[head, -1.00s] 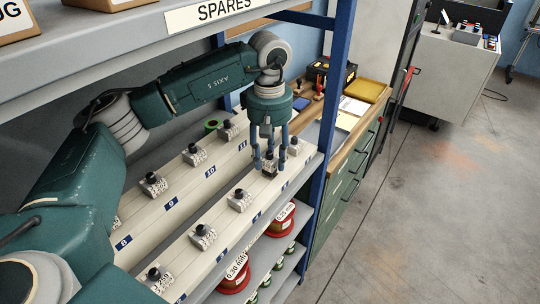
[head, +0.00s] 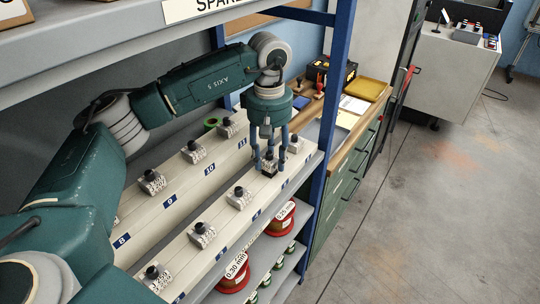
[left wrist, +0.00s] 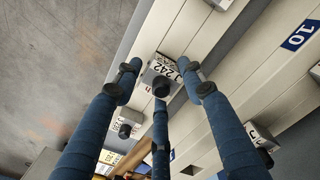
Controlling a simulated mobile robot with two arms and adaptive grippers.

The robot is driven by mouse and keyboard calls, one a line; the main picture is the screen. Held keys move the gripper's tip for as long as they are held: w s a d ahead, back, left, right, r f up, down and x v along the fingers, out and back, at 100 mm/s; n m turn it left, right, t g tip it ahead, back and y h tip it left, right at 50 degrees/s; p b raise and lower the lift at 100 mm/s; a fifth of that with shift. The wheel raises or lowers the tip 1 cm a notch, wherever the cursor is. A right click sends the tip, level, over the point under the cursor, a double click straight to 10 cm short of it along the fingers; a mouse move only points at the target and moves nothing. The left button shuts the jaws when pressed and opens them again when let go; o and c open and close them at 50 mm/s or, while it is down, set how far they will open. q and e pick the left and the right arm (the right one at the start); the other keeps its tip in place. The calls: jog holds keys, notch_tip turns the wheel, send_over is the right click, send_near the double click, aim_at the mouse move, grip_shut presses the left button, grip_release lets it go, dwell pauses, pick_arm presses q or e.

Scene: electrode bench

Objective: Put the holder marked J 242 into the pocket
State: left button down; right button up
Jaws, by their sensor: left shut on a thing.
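The holder marked J 242 (left wrist: 152,77) is a small light block with a black knob on top. Its "242" label reads in the left wrist view. My left gripper (head: 269,159) has its three blue fingers shut around this holder, at the right end of the front rail in the head view. Whether the holder sits on the rail or hangs just above it, I cannot tell. In the left wrist view a dark square empty pocket (left wrist: 191,170) shows in a pale rail, below the fingers. My right gripper is not in view.
Similar holders stand along the rails, one of them (head: 202,235) on the front rail. A blue shelf post (head: 328,130) rises close to the right of my gripper. The SPARES shelf (head: 110,40) hangs above my arm. Red spools (head: 283,217) lie on the shelf below.

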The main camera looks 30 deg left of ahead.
pick_arm(q)
jog(key=shift+f+b, duration=0.8)
jog(key=shift+f, duration=0.3)
jog(key=c, duration=1)
grip_release()
jog(key=shift+r, duration=0.1)
notch_tip(320, 180, up, 7)
jog(key=shift+r, duration=0.2)
jog(key=shift+s+f, duration=0.15)
